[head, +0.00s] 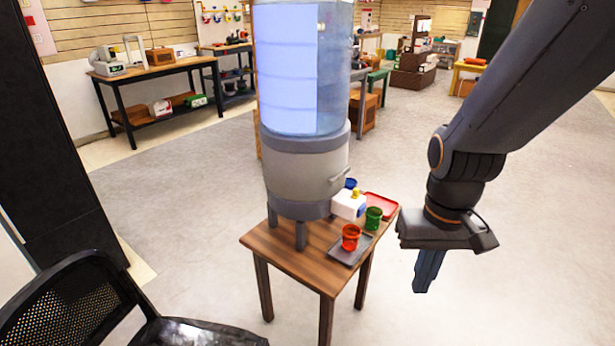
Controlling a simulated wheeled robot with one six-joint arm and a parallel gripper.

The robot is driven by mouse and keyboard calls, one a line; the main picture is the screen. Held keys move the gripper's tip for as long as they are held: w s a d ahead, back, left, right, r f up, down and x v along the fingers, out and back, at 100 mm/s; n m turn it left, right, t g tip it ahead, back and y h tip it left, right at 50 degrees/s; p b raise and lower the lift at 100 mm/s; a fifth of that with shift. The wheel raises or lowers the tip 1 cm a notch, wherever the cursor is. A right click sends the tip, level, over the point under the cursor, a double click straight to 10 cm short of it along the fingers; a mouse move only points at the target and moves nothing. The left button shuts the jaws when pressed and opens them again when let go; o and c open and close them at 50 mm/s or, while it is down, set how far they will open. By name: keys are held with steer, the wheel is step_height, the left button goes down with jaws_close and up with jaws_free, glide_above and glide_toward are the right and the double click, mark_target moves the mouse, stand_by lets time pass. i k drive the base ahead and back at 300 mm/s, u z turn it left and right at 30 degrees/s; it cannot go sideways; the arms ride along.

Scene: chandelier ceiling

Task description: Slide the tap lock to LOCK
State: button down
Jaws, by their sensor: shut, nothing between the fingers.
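A water dispenser with a clear blue bottle (300,70) and a grey body (300,170) stands on a small wooden table (262,243). A tap (339,178) sticks out from the right side of the body. The tap lock is too small to make out, so I cannot tell its position. My gripper (428,275) hangs pointing down to the right of the table, apart from the dispenser and the tap. Its fingers are together and empty.
On the table are a red cup (350,238) on a grey tray (343,256), a green cup (373,219), a white box (347,207) and a red tray (382,204). A black chair (75,305) stands front left. Floor right of the table is clear.

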mark_target(355, 195)
steer(key=k, duration=0.65)
steer(key=z, duration=0.5)
steer(key=i, duration=1.75)
steer(key=u, duration=0.6)
